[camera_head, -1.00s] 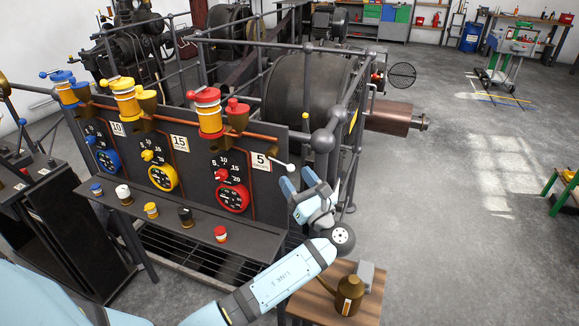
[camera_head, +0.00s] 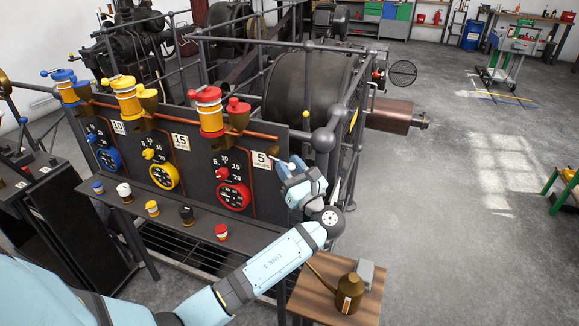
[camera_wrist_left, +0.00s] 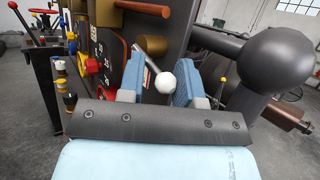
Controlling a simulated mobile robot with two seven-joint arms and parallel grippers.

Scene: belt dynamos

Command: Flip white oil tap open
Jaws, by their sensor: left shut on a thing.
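The white oil tap is a lever with a round white knob (camera_wrist_left: 166,82) at the right end of the dark gauge panel (camera_head: 200,152). In the left wrist view the knob sits between the two blue fingers of my left gripper (camera_wrist_left: 162,78), which is shut on the tap. My right gripper is not in view.
A grey railing with a large ball joint (camera_head: 323,140) stands close right of my gripper. A small wooden table (camera_head: 318,296) with a brass oil can (camera_head: 348,294) is below my forearm. A shelf of several small colored jars runs along the panel. Open floor lies to the right.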

